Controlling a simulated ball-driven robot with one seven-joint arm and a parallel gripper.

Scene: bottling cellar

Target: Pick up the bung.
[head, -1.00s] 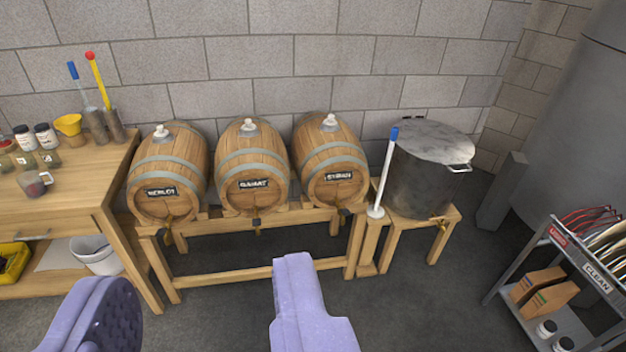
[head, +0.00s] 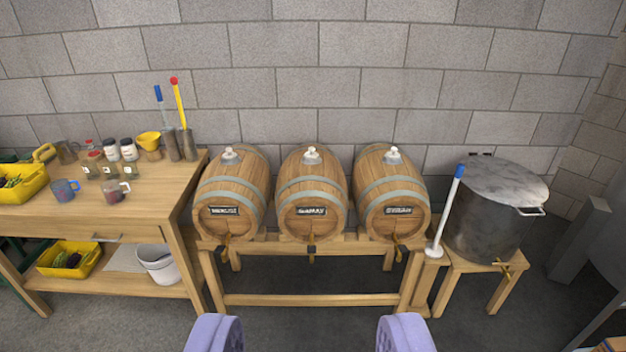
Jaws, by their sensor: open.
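Three wooden barrels lie side by side on a wooden stand. A small white bung sits on top of each: the left barrel's bung (head: 229,154), the middle barrel's bung (head: 312,154) and the right barrel's bung (head: 393,154). The frames do not show which one is meant. My gripper (head: 310,335) is open and empty at the bottom edge of the view, its two lilac fingers wide apart. It is in front of the stand and well short of all the bungs.
A wooden workbench (head: 150,200) with cups, jars and a yellow bin stands at left. A steel pot (head: 480,225) on a low stand is at right. A white stick with a blue top (head: 447,215) stands between pot and barrels. Clear floor lies in front.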

